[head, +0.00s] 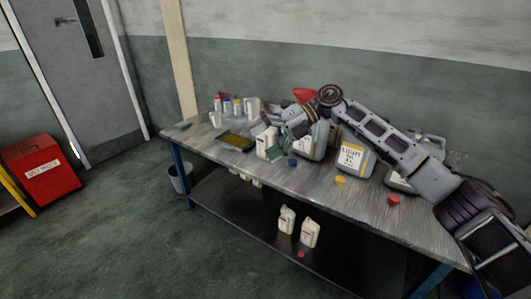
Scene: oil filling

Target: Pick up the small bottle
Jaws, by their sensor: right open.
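A small whitish bottle (264,142) with a green side stands on the workbench (320,182), near its middle. My right gripper (272,124) reaches in from the right, just above and behind this bottle. The gripper is open; its fingers are small and partly blend with the things behind, so I cannot tell whether they touch the bottle. My left gripper is not in this view.
A larger can labelled "LIGHT" (354,156) stands to the right. A blue cap (292,162), yellow cap (340,180) and red cap (393,200) lie along the front. A red funnel (304,95) is behind. A dark yellowish tray (236,142) lies left. White jugs (310,233) stand on the lower shelf.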

